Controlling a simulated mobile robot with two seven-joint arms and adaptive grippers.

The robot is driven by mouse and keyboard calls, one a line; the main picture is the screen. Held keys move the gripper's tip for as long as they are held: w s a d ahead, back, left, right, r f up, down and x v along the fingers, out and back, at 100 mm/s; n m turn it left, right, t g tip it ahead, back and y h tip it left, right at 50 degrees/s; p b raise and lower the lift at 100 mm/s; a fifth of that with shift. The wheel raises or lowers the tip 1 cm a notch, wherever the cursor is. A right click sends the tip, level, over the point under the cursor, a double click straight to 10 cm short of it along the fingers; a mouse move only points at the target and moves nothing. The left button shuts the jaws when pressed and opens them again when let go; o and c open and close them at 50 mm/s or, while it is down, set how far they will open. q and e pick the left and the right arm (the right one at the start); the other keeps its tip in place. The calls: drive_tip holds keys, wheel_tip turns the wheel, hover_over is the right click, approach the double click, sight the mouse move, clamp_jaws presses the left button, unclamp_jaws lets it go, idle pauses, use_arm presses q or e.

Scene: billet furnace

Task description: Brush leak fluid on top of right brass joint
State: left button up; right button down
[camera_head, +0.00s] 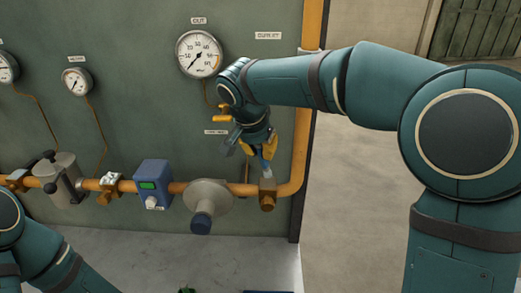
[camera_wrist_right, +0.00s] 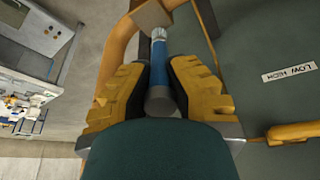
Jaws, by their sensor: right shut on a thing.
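The right brass joint (camera_head: 267,201) sits on the orange pipe near its right bend. It also shows at the top of the right wrist view (camera_wrist_right: 150,16). My right gripper (camera_head: 262,150) is above this joint, its yellow fingers shut around a brush with a blue handle (camera_wrist_right: 158,72). The pale brush tip (camera_wrist_right: 159,33) points down at the top of the joint. It looks at or very close to the joint's surface; I cannot tell whether it touches. Any fluid on the joint is too small to tell. My left arm shows at lower left, but its gripper is not in view.
The orange pipe (camera_head: 232,188) carries a grey round regulator (camera_head: 208,194), a blue box with a green display (camera_head: 152,184) and another brass joint (camera_head: 109,186). The OUT gauge (camera_head: 199,54) is on the panel above. Open floor (camera_head: 350,200) lies right of the panel.

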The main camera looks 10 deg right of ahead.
drive_tip(key=shift+r+p, duration=1.7)
drive_tip(key=shift+r, duration=1)
drive_tip(key=shift+r+p, duration=0.75)
drive_tip(key=shift+r, duration=0.8)
drive_tip(key=shift+f, duration=0.1)
drive_tip(key=shift+b+x, duration=0.5)
drive_tip(key=shift+x, duration=0.55)
drive_tip(key=shift+s+a, duration=0.1)
